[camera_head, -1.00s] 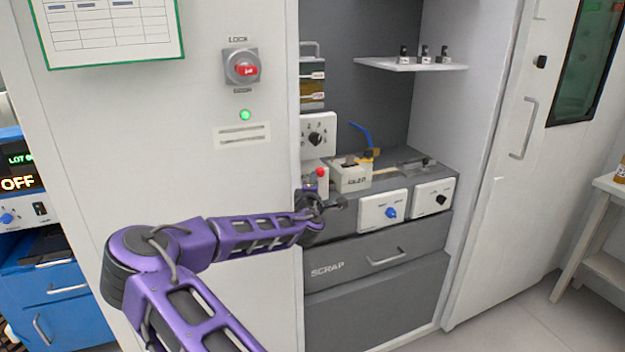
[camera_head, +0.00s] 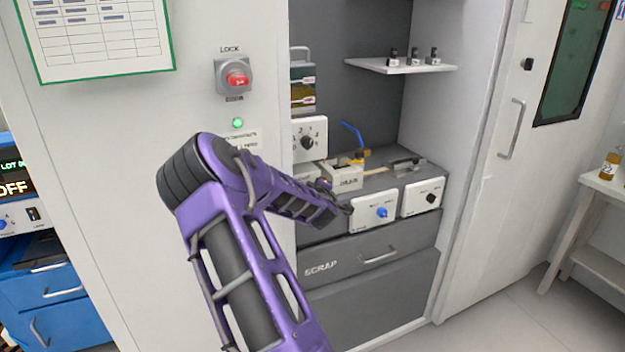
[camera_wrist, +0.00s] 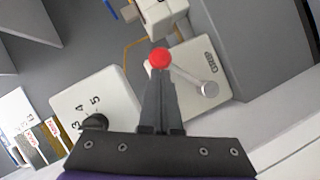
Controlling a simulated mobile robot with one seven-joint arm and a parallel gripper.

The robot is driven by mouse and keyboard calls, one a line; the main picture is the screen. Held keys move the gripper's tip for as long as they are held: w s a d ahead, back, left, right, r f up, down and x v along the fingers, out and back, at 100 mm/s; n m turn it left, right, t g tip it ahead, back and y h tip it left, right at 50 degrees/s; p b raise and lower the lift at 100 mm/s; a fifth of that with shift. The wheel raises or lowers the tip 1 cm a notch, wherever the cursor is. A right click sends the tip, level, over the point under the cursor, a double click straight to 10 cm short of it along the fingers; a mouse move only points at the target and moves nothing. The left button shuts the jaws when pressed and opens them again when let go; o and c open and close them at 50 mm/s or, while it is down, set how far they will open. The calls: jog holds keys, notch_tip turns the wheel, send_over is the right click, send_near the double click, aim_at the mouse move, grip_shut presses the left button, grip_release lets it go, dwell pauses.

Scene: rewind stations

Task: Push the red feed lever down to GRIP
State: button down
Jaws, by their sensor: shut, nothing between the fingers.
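The red ball knob of the feed lever (camera_wrist: 160,58) shows in the wrist view, just beyond the tips of my gripper (camera_wrist: 158,76). My fingers are shut together and empty, pointing at the knob. I cannot tell whether they touch it. The lever's metal rod runs from the knob to a round silver pivot (camera_wrist: 208,89) on a white housing (camera_wrist: 188,72). A partly legible label is printed there.
A white numbered dial panel (camera_wrist: 98,100) stands beside the lever; it also shows in the head view (camera_head: 309,128). A white panel with a blue knob (camera_head: 375,212) is to the right, above the SCRAP drawer (camera_head: 345,262). A small shelf (camera_head: 400,66) hangs above.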

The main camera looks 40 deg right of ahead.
jog(key=d+f+m+y, duration=0.2)
jog(key=f+m, duration=0.1)
jog(key=shift+s+d+y, duration=0.2)
jog(key=shift+s+y, duration=0.1)
jog(key=shift+d+f, duration=0.1)
dwell(0.6)
